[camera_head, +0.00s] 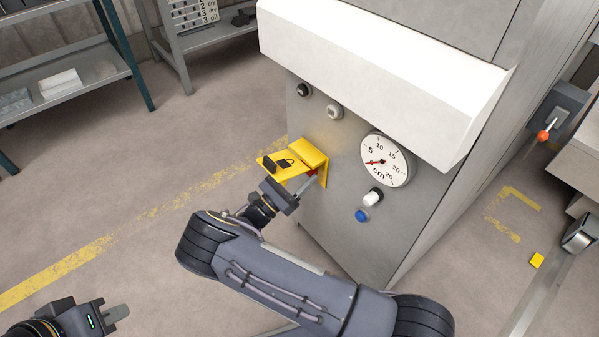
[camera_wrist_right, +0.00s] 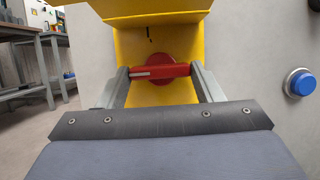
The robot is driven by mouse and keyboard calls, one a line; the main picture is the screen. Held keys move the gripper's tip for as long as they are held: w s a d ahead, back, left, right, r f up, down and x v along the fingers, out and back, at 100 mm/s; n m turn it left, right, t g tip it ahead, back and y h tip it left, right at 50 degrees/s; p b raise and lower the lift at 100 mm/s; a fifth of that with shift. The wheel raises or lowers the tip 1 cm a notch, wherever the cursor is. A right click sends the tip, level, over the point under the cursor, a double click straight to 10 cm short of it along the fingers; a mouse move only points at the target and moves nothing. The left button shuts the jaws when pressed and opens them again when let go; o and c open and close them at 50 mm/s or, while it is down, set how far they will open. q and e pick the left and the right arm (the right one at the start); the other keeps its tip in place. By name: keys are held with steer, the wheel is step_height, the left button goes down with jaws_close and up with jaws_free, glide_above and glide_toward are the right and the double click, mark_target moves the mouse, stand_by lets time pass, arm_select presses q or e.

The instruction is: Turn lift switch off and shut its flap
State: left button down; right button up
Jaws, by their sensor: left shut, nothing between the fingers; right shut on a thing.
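The lift switch is a red rotary knob (camera_wrist_right: 160,71) inside a yellow housing (camera_wrist_right: 126,48) on the machine's grey front panel. Its bar lies level in the right wrist view, with a white mark on the left part. My right gripper (camera_wrist_right: 161,76) is shut on this bar, one finger at each end. My left gripper (camera_head: 123,311) is shut and empty at the lower left, far from the switch.
A round cm dial (camera_head: 386,158), a white knob (camera_head: 373,197) and a blue button (camera_head: 362,215) sit right of the switch. The machine's white ledge (camera_head: 375,75) juts out above. Shelves (camera_head: 70,75) stand at the back left. The floor left of the machine is clear.

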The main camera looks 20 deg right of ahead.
stand_by(0.3)
steer(key=o, duration=1)
steer(key=p+v, duration=0.1)
steer(key=v, duration=0.7)
